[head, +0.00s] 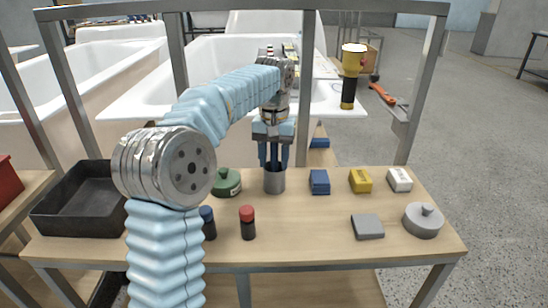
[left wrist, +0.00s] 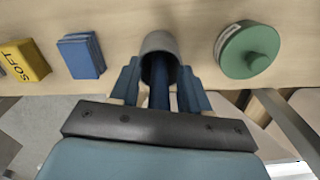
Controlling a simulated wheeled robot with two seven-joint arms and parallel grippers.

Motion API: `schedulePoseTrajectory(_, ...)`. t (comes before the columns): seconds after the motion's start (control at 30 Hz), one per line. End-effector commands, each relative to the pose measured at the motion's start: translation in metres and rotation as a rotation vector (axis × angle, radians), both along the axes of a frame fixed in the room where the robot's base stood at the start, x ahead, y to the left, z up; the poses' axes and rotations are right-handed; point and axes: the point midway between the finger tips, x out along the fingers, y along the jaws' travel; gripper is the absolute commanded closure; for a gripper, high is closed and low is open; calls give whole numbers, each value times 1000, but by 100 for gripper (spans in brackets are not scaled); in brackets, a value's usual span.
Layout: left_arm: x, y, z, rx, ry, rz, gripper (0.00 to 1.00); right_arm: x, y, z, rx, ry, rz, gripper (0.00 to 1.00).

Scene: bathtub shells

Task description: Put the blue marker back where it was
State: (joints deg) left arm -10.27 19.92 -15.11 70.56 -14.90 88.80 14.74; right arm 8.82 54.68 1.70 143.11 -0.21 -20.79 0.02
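My left gripper (head: 275,150) points straight down over a grey metal cup (head: 274,181) on the wooden bench. Its fingers are apart, at the cup's mouth. Between them, slender dark blue shapes (left wrist: 161,88) reach into the cup (left wrist: 160,43) in the left wrist view. They look like a blue marker standing in the cup, but I cannot clearly separate it from the dark blue fingers. A dark-bodied, blue-capped marker-like piece (head: 208,223) stands on the bench front, partly behind my left arm. A similar red-capped one (head: 247,223) stands beside it. My right gripper is not in view.
A green lidded round piece (head: 227,182) is left of the cup. Blue (head: 319,182), yellow (head: 360,180) and white (head: 400,179) blocks are right. A grey block (head: 367,226) and grey round piece (head: 423,220) lie front right. A black tray (head: 80,203) is left.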

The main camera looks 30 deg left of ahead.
Motion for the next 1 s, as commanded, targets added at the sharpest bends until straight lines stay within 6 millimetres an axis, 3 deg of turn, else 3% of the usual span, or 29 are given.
schedulePoseTrajectory(0.27, 1, 0, 10, 1, -2, 0, 54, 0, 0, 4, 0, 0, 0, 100)
schedulePoseTrajectory(0.63, 1, 0, 97, 0, -3, 1, 54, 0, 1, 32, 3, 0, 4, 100)
schedulePoseTrajectory(1.0, 0, 0, 122, 0, 0, 1, 54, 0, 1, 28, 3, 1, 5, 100)
